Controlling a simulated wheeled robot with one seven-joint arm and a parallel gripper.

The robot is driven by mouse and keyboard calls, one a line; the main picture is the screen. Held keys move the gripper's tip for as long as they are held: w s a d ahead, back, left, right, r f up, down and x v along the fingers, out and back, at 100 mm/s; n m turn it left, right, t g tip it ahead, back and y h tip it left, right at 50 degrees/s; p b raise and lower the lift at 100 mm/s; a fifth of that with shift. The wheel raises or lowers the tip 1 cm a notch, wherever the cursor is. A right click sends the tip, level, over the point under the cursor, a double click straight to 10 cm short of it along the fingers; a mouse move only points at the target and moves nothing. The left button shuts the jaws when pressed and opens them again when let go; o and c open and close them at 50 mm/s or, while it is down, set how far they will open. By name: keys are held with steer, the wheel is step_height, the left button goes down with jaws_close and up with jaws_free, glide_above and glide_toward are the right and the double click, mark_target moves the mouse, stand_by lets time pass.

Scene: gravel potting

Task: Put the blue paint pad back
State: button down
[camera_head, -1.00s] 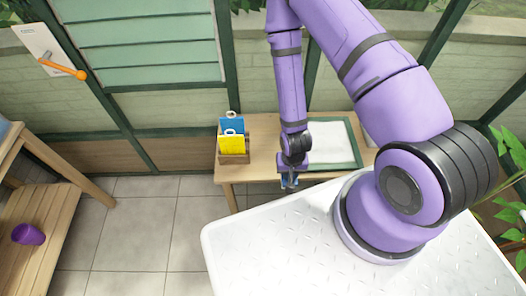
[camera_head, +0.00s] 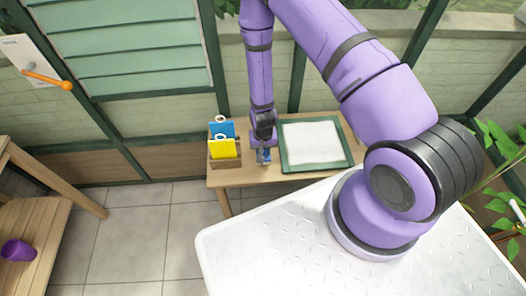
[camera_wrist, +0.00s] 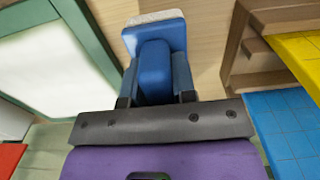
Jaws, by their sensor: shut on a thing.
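The blue paint pad (camera_wrist: 153,50) is in my gripper (camera_wrist: 157,95), its blue handle between the fingers and its whitish pad face at the far end. In the head view my gripper (camera_head: 263,157) is over the wooden side table (camera_head: 235,178), between the wooden holder (camera_head: 225,163) and the green-framed tray. The blue pad is small there and partly hidden by the gripper. I cannot tell whether it touches the table. The holder also shows at the right of the wrist view (camera_wrist: 238,50).
A blue panel (camera_head: 228,130) and a yellow panel (camera_head: 222,149) stand in the holder. The green-framed tray (camera_head: 285,158) with a white sheet lies just right of my gripper. A purple cup (camera_head: 18,251) lies on a wooden shelf at left. A red thing (camera_wrist: 10,158) shows at lower left.

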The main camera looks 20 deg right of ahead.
steer(key=shift+f, duration=0.85)
steer(key=shift+f, duration=0.15)
steer(key=c, duration=0.9)
jaws_free()
